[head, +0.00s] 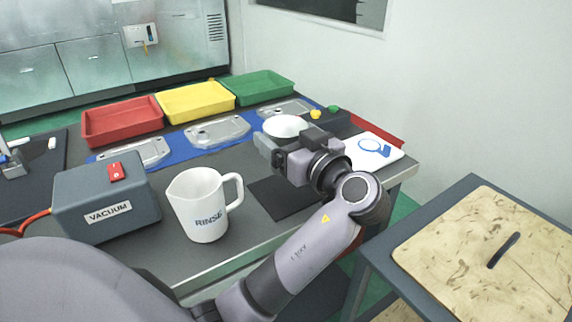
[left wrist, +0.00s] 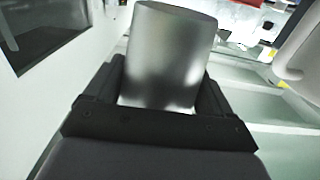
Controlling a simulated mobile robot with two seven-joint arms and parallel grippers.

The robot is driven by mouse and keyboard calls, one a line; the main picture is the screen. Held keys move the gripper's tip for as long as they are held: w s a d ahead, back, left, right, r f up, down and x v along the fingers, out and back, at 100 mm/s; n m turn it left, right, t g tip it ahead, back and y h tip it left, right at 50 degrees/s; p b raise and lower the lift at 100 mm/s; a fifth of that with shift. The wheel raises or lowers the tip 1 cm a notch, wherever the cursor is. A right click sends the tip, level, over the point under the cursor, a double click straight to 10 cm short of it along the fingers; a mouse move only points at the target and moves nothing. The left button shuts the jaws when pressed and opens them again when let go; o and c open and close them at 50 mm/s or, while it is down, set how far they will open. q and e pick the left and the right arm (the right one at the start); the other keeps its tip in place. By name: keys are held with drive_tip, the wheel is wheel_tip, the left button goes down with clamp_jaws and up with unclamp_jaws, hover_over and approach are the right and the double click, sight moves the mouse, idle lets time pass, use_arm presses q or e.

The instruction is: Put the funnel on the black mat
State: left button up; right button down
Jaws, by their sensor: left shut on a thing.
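The funnel (head: 284,125) shows in the head view as a pale round shape just beyond my left gripper (head: 268,145). My left gripper is shut on it; the gripper body hides its lower part. In the left wrist view, a grey, slightly tapered round body (left wrist: 170,60) stands between the two dark fingers. The black mat (head: 282,204) lies flat on the grey table, below and nearer than the gripper, partly hidden by my arm. The visible part of the mat is bare. My right gripper is not in view.
Metal castings (head: 217,131) lie on a blue strip behind. Red (head: 122,122), yellow and green trays line the back. A white board (head: 372,150) lies at right.

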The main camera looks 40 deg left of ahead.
use_arm(q)
drive_tip(key=shift+f, duration=2.95)
drive_tip(key=shift+f+b, duration=0.3)
drive_tip(key=shift+b, duration=0.2)
drive_tip(key=o, duration=1)
drive_tip(key=shift+r, duration=0.15)
drive_tip(key=shift+c, duration=0.2)
